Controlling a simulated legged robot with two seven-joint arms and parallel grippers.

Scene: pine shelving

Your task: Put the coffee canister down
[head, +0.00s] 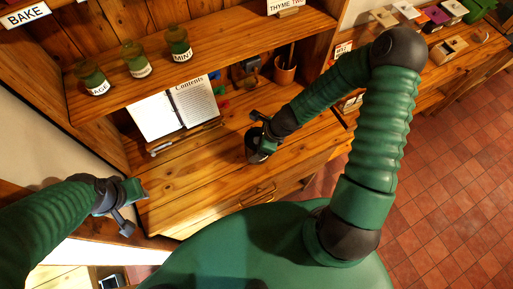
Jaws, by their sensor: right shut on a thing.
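My left gripper (132,194) is at the counter's left front edge, well apart from the canister. It holds nothing that I can see, and whether its jaws are open is unclear.
An open book (175,108) on a stand is behind the counter's left part. Green labelled jars (139,63) stand on the shelf above. A wooden cup (285,70) with utensils stands at the back right. The counter's left and front middle are clear.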

